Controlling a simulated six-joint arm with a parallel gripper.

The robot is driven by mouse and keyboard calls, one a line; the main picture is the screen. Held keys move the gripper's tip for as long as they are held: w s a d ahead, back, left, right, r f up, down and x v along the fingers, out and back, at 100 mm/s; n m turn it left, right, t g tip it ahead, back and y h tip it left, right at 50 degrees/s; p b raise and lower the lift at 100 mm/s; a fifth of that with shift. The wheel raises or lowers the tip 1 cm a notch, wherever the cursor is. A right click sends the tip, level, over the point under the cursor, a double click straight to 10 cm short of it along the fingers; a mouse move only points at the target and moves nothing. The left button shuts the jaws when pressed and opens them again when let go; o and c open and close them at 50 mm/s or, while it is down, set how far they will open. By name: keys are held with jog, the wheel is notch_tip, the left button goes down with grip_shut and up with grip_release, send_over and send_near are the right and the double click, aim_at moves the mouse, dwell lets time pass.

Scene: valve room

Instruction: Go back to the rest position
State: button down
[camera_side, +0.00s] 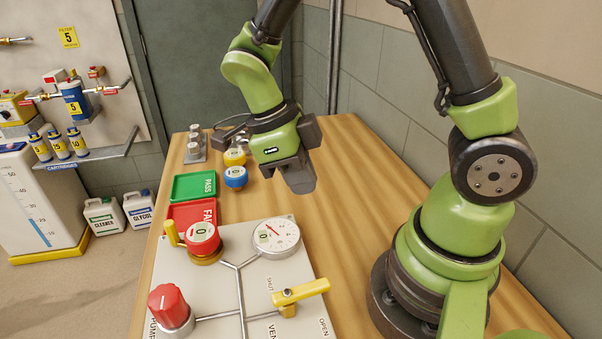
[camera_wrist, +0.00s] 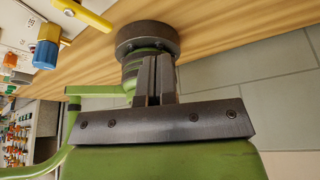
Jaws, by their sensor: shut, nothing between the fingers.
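My gripper (camera_side: 301,186) hangs above the wooden table, behind the valve panel and to the right of the coloured trays. Its dark fingers are shut with nothing between them. The fingers also show in the wrist view (camera_wrist: 153,78), close together. The gripper is apart from the panel and the loose objects. In the wrist view, the panel's yellow lever (camera_wrist: 84,14) shows at the upper left.
The white valve panel (camera_side: 225,309) carries a red knob (camera_side: 168,306), a gauge (camera_side: 276,234) and a yellow lever (camera_side: 300,292). A green PASS tray (camera_side: 194,186) and red FAIL tray (camera_side: 191,214) lie behind it. The table's right side (camera_side: 350,205) is clear.

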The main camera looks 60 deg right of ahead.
jog(key=shift+r, duration=0.25)
